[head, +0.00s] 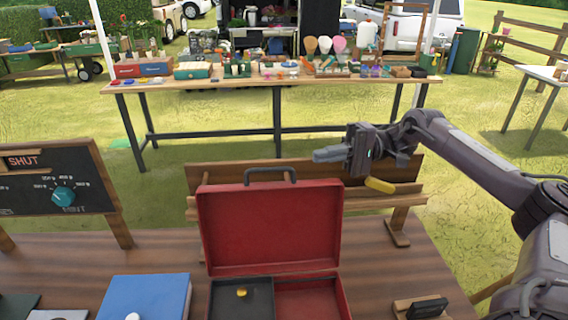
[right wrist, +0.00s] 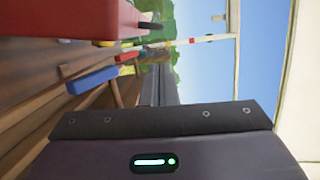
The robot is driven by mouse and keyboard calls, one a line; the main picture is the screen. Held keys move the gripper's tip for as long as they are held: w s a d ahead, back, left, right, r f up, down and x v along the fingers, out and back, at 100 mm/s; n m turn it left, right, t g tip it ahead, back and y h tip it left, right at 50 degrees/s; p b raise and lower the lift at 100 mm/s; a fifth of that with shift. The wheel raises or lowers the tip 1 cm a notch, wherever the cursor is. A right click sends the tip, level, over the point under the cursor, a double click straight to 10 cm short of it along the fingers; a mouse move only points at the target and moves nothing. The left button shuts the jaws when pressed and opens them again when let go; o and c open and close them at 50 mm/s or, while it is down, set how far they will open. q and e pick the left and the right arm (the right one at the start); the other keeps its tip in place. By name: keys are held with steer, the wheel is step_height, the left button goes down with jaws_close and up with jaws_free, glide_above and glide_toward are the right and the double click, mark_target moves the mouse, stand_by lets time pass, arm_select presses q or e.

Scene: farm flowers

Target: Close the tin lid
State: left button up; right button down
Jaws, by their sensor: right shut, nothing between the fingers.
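A red tin (head: 340,291) stands on the brown wooden table in front of me. Its lid (head: 270,228) is raised upright at the back, with a dark handle (head: 270,171) on its top edge. The tin's inside shows a dark compartment at left with a small yellow knob and a red one at right. My right gripper (head: 328,155) is shut and empty, above and behind the lid's top right corner, apart from it. In the right wrist view part of the red tin (right wrist: 70,20) shows at the upper left. My left gripper is out of view.
A wooden rack (head: 400,205) stands behind the tin, with a yellow object (head: 379,185) by it below my right gripper. A blue box (head: 145,296) lies left of the tin. A blackboard with a teal dial (head: 63,195) stands at left. A dark block (head: 428,307) sits at right.

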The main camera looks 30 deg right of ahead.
steer(key=p+x, duration=0.4)
steer(key=x, duration=0.5)
steer(key=shift+a+p, duration=0.35)
steer(key=shift+p, duration=0.05)
steer(key=shift+s+r, duration=0.15)
steer(key=shift+a, duration=0.1)
